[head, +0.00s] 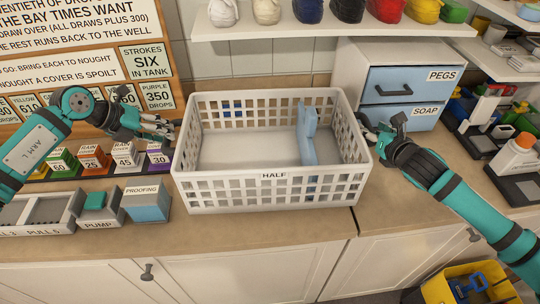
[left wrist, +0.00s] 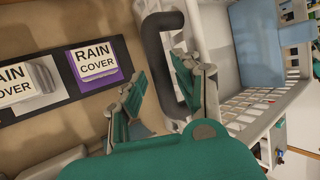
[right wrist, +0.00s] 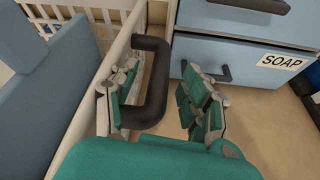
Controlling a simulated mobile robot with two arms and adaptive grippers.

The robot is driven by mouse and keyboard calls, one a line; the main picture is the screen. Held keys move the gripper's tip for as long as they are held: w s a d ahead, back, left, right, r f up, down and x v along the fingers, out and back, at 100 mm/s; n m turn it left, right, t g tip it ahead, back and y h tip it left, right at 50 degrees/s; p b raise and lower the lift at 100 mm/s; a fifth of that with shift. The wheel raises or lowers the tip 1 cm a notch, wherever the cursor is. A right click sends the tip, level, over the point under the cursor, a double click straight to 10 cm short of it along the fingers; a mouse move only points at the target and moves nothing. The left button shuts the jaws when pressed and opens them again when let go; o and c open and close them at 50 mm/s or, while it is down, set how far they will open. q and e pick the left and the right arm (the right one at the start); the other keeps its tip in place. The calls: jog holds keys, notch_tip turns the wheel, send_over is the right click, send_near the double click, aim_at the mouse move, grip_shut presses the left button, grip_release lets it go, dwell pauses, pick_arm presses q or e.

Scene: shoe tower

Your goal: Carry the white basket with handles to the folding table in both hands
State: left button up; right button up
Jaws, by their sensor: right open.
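The white basket (head: 275,190), labelled HALF, stands upright on the counter, with a dark handle on each short side. My left gripper (head: 165,127) is at its left side. In the left wrist view its fingers are apart, with the left handle (left wrist: 158,65) between or just ahead of them. My right gripper (head: 382,132) is at the right side. In the right wrist view its open fingers (right wrist: 165,105) stand on either side of the right handle (right wrist: 155,85), one between handle and basket wall. Contact cannot be told. The folding table is not recognisable in these views.
A light blue upright piece (head: 306,135) stands inside the basket. A drawer unit (head: 400,85) is close behind the right gripper. Rain cover boxes (head: 125,155) and a proofing box (head: 147,203) sit left of the basket. A shoe shelf (head: 330,27) hangs above; the counter's front strip is clear.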

aim_at(368, 127)
pick_arm(q)
jog(key=shift+x, duration=1.5)
pick_arm(e)
jog(key=shift+x, duration=1.5)
pick_arm(q)
jog(key=c, duration=0.6)
pick_arm(e)
jog(key=c, duration=0.6)
pick_arm(q)
grip_shut()
pick_arm(e)
grip_shut()
